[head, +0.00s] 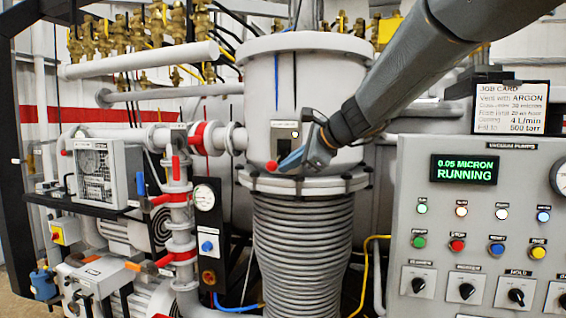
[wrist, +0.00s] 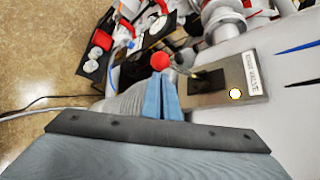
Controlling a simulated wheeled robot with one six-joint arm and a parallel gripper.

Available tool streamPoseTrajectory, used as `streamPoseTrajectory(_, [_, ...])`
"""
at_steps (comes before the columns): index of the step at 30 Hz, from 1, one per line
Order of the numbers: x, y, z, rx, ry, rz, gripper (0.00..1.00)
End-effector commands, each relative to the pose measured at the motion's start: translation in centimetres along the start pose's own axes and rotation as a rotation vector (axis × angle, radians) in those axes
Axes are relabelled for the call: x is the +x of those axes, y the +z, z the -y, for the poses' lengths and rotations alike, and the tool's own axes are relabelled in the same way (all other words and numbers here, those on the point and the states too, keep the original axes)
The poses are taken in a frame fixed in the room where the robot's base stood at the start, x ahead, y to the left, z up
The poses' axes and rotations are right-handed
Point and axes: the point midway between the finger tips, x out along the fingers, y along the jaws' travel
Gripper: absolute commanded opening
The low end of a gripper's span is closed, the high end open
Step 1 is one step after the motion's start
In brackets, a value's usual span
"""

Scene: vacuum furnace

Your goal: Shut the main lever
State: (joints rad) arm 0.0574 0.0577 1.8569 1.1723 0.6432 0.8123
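The main lever shows as a red ball knob (head: 271,166) low on the front of the grey chamber, below its small valve plate (head: 286,130). In the wrist view the red knob (wrist: 160,62) stands just beyond my fingertips, left of the labelled plate (wrist: 240,82) with its dark slot. The lever's shaft is mostly hidden. My gripper (head: 290,163) reaches in from the upper right, its blue fingers pointing down-left at the knob. In the wrist view the blue fingers (wrist: 161,92) lie side by side, closed together. I cannot tell whether they touch the knob.
The grey chamber (head: 308,75) stands on a ribbed column (head: 302,250). Pipes and a red-handled valve (head: 176,168) are to the left. A control panel (head: 480,220) stands at the right, its display reading RUNNING, below a job card (head: 510,107).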

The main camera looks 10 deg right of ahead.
Motion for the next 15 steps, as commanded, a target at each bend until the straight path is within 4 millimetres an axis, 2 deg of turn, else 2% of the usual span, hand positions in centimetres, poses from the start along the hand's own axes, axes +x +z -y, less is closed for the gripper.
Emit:
streamPoseTrajectory(3, [-0.9, 0.8, 0.9, 0.001, -0.004, 0.001, 0.0])
streamPoseTrajectory(15, [-2.4, 2.6, 3.6, 0.002, -0.004, 0.001, 0.0])
